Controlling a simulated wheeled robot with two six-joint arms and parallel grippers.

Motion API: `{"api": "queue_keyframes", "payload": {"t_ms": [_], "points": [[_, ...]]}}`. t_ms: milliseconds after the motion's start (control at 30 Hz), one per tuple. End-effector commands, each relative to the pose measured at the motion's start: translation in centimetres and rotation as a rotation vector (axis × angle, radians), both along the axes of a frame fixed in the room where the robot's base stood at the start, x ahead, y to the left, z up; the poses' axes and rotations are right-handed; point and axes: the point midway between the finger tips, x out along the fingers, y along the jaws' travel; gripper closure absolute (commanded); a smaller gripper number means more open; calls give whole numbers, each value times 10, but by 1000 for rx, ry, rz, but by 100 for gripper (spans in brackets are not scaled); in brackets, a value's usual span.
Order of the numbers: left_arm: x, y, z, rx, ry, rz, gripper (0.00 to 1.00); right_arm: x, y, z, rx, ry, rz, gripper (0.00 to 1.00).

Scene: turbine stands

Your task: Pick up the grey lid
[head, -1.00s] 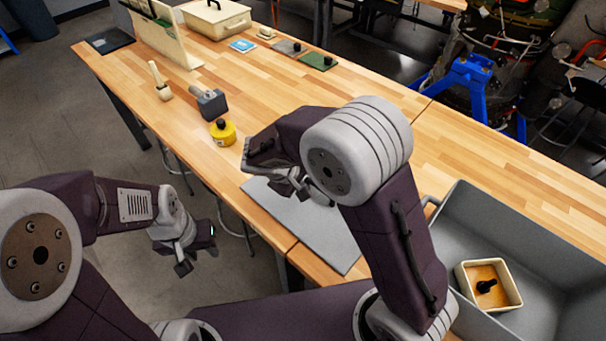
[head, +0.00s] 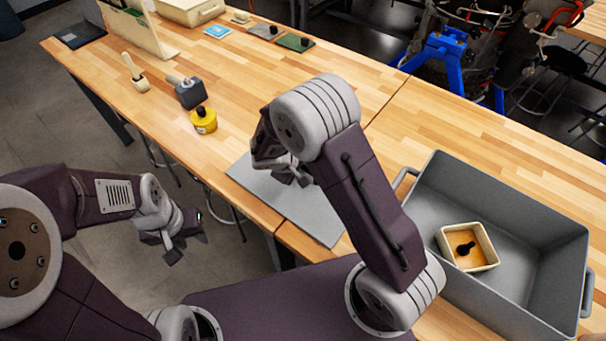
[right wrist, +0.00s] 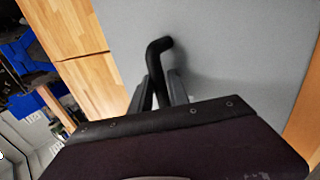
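A flat grey lid (head: 312,219) lies on the wooden table near its front edge. In the right wrist view its grey surface (right wrist: 235,50) fills much of the picture, and a bent black handle (right wrist: 157,52) rises from it. My right gripper (head: 287,177) is low over the lid. In the wrist view its two fingers (right wrist: 159,82) stand on either side of the handle, and I cannot tell whether they press on it. My left gripper (head: 187,247) is empty, off the table at the left, with its fingers apart.
A grey bin (head: 420,235) at the right holds a cream box (head: 482,262). A yellow weight (head: 204,121), a mallet (head: 189,92) and a small brush-like tool (head: 137,80) lie left of the lid. Small grey (head: 259,33) and green (head: 287,44) plates with black knobs lie farther back.

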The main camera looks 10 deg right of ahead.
Motion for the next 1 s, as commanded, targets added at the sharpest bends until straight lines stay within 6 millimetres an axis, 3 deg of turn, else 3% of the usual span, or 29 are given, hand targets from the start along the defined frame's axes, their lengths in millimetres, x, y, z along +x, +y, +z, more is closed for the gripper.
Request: {"api": "queue_keyframes", "payload": {"t_ms": [67, 133, 167, 1000], "points": [[0, 0, 0, 0, 0, 0, 64, 0, 0, 0, 0, 0, 0, 79], [0, 0, 0, 0, 0, 0, 64, 0, 0, 0, 0, 0, 0, 98], [0, 0, 0, 0, 0, 0, 64, 0, 0, 0, 0, 0, 0, 100], [0, 0, 0, 0, 0, 0, 64, 0, 0, 1, -1, -1, 0, 100]]}}
